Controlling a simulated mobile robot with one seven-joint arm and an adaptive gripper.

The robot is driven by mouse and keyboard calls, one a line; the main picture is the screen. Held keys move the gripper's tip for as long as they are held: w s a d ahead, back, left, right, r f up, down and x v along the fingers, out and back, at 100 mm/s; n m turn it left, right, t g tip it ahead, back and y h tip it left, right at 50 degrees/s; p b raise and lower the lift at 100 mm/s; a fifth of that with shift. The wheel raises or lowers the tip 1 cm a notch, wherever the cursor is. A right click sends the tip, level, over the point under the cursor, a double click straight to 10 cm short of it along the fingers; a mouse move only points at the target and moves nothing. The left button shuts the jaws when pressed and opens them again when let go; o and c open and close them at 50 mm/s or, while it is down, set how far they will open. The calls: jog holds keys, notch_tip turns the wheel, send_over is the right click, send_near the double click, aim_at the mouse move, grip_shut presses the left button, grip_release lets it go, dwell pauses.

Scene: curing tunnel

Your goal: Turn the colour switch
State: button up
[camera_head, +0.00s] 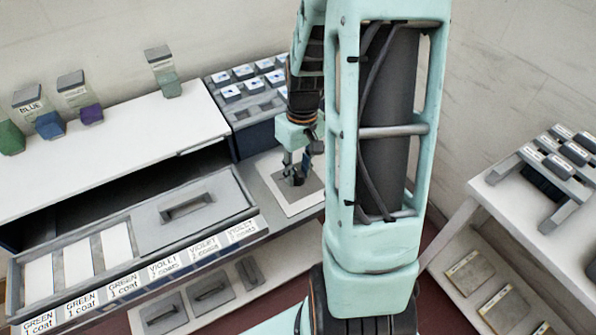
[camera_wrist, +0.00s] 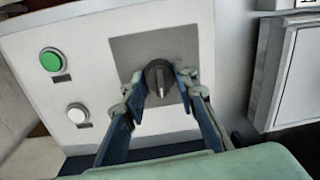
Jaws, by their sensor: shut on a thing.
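The colour switch (camera_wrist: 158,72) is a dark round knob with a paler raised grip, on a grey square of a white panel (camera_wrist: 75,20) in the wrist view. Its grip stands roughly upright in that view. My gripper (camera_wrist: 160,85) has one finger on each side of the knob and is shut on it. In the head view my gripper (camera_head: 294,168) reaches down to the grey square on the white panel (camera_head: 311,202), and its fingers largely hide the knob. No colour marks can be read around the knob.
A green button (camera_wrist: 52,60) and a white button (camera_wrist: 77,114) sit left of the knob. In the head view, a tunnel with labelled slots (camera_head: 125,285) and colour samples (camera_head: 50,124) stands left. A dark rack (camera_head: 255,130) stands behind the gripper; a white table (camera_head: 520,205) stands right.

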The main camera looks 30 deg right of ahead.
aim_at(297, 170)
jog(key=n, duration=0.5)
jog(key=shift+n+p, duration=0.3)
jog(key=n+p, duration=0.1)
jog(key=n, duration=0.4)
jog(key=shift+g+p, duration=0.3)
jog(key=shift+g, duration=0.1)
jog(key=shift+n, duration=0.3)
jog(key=o, duration=1.2)
jog(key=shift+c, duration=0.2)
notch_tip(297, 170, up, 12)
jog(key=shift+w, duration=0.3)
